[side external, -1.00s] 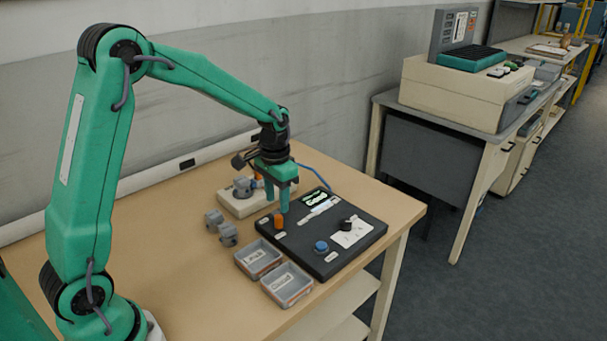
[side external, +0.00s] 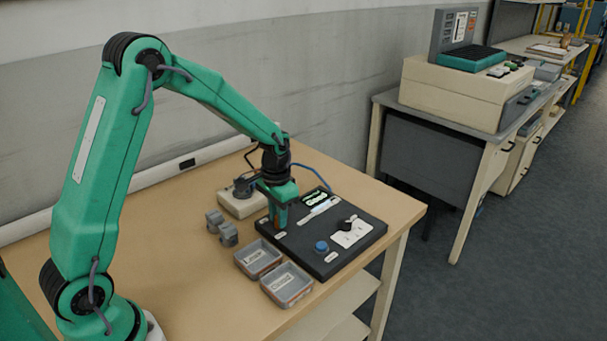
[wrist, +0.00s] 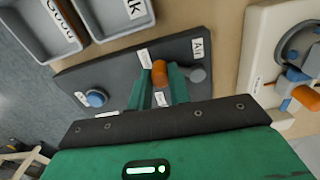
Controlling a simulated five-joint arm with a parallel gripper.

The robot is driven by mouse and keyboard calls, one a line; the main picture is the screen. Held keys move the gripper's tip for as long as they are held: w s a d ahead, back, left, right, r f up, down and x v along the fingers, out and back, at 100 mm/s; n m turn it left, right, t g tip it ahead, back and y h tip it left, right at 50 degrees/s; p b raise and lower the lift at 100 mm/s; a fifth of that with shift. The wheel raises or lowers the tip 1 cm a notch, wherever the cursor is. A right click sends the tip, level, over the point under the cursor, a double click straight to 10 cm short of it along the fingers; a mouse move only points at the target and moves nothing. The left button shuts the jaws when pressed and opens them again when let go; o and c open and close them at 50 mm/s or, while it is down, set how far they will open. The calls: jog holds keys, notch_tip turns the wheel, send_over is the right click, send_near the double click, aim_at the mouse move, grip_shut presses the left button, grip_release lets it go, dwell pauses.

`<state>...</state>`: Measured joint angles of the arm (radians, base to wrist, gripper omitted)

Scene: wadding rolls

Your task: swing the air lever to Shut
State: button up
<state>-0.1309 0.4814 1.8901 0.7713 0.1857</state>
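The air lever is on the black panel (side external: 320,265). Its orange handle (wrist: 159,72) shows in the wrist view, left of a grey round part (wrist: 197,75) and the "Air" label (wrist: 198,47). One small label (wrist: 145,58) lies just above-left of the handle and another (wrist: 160,98) lies below it; I cannot read either. My gripper (wrist: 160,78) is down at the panel, with one finger on each side of the handle. I cannot tell whether the fingers press on it. In the side view my gripper (side external: 278,228) covers most of the lever.
The panel also carries a blue button (side external: 321,247) and a black knob (side external: 347,224). Two labelled grey trays (side external: 256,272) stand in front of it. Grey rolls or blocks (side external: 228,236) and a cream unit (side external: 236,204) stand to the left. The table's front left is clear.

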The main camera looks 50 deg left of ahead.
grip_shut()
jog(key=shift+w+n, duration=0.15)
jog(key=shift+n, duration=0.15)
jog(key=shift+w+d+n, duration=0.25)
jog(key=shift+w+n, duration=0.25)
jog(key=shift+n, duration=0.6)
jog(key=w+n, duration=0.1)
jog(key=n, duration=0.1)
jog(key=shift+w+d+n, duration=0.1)
jog(key=shift+w+n, duration=0.05)
jog(key=shift+n, duration=0.15)
jog(key=w+n, duration=0.1)
jog(key=n, duration=0.2)
jog(key=shift+w+n, duration=0.3)
jog(key=shift+w, duration=0.05)
jog(key=shift+w+a+n, duration=0.2)
jog(key=shift+w+n, duration=0.15)
jog(key=shift+n, duration=0.4)
jog(key=shift+w+a+n, duration=0.15)
jog(key=shift+w+n, duration=0.15)
jog(key=shift+n, duration=0.45)
